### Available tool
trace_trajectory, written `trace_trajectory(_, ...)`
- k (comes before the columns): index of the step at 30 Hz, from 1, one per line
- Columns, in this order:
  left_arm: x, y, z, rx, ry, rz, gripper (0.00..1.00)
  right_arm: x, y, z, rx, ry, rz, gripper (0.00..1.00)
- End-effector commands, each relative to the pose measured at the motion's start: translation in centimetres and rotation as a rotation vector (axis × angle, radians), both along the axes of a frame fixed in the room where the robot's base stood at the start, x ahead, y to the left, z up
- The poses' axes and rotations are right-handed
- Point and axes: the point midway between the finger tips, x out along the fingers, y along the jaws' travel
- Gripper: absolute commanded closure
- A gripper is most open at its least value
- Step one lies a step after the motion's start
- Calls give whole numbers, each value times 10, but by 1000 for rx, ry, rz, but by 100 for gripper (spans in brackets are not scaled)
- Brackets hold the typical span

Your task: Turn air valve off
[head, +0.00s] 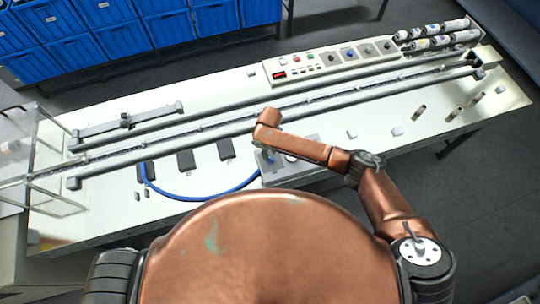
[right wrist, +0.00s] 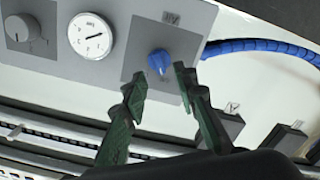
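The air valve is a blue knob (right wrist: 160,62) on a grey square plate, with a small label above it, on a light grey box (right wrist: 75,35). The box also shows in the head view (head: 302,174), on the white machine top. A blue hose (head: 190,198) runs left from it. My right gripper (right wrist: 160,76) is open in the right wrist view. Its two dark green fingertips lie one on each side of the knob's lower end; I cannot tell whether they touch it. In the head view my right arm largely hides the gripper. My left gripper is not in view.
The box also carries a round white gauge (right wrist: 91,36) and a grey knob (right wrist: 18,30). Long metal rails (head: 230,131) run behind the box. A control panel (head: 331,61) and several rolls stand at the back. Dark pads (head: 186,160) lie left of the box.

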Motion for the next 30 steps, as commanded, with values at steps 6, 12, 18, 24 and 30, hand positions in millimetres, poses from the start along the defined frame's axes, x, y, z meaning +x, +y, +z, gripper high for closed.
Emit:
trace_trajectory(6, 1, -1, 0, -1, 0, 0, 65, 1, 1, 48, 2, -3, 2, 73)
trace_trajectory(12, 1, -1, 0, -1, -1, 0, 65, 1, 1, 76, 2, -1, 0, 73)
trace_trajectory(18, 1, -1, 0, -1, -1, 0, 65, 1, 0, 85, 0, -1, 0, 73)
trace_trajectory(24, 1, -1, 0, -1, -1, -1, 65, 1, 0, 85, 0, -1, 0, 73)
trace_trajectory(30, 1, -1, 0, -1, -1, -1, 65, 1, 0, 85, -1, -1, 0, 73)
